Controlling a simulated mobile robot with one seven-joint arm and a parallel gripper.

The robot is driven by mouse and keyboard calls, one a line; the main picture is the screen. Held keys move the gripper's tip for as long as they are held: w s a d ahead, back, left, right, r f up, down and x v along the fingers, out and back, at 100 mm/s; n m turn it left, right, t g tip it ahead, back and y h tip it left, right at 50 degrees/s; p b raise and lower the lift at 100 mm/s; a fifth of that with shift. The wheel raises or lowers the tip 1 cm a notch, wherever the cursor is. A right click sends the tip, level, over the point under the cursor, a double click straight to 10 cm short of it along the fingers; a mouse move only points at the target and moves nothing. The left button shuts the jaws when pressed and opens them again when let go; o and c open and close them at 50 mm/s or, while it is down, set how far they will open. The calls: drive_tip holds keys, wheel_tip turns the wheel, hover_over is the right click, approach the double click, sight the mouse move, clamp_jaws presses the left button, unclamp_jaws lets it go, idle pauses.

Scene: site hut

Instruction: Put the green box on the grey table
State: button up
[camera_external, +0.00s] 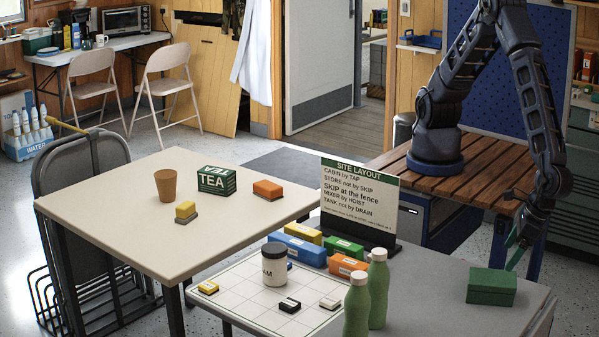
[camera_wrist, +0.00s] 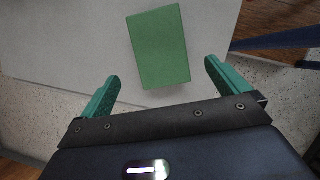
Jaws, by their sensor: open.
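A plain green box (camera_external: 491,287) sits on the right part of the grey table (camera_external: 428,300). In the wrist view the green box (camera_wrist: 158,46) lies ahead of my gripper, in line with the gap between the fingers, on the pale grey table top (camera_wrist: 75,40). My gripper (camera_external: 517,252) is beside and above the box, over the table's right end. In the wrist view my gripper (camera_wrist: 162,74) is open, with green fingers spread wider than the box and nothing held. A darker green TEA box (camera_external: 217,180) stands on the cream table (camera_external: 110,205).
Two green bottles (camera_external: 378,288), a dark-lidded jar (camera_external: 274,265), coloured blocks and a SITE LAYOUT sign (camera_external: 358,200) stand left of the box. A white grid board (camera_external: 240,302) lies there too. The grey table is clear between bottles and box.

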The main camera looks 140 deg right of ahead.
drive_tip(key=s+d+r+m+y, duration=0.25)
drive_tip(key=d+r+m, duration=0.85)
drive_tip(key=d+r, duration=1.6)
drive_tip(key=s+d+r+m+t+y, duration=0.1)
drive_tip(key=s+d+r+m, duration=0.25)
drive_tip(key=d, duration=0.35)
drive_tip(key=s+d+r+m, duration=0.2)
drive_tip(key=s+d, duration=0.3)
drive_tip(key=d, duration=0.1)
drive_tip(key=s+d+r+m+t, duration=0.1)
drive_tip(key=s+d+m, duration=0.5)
drive_tip(key=s, duration=0.7)
drive_tip(key=shift+s+d+r+t+y, duration=0.15)
drive_tip(key=shift+s+d+t+y, duration=0.2)
drive_tip(key=shift+d, duration=0.45)
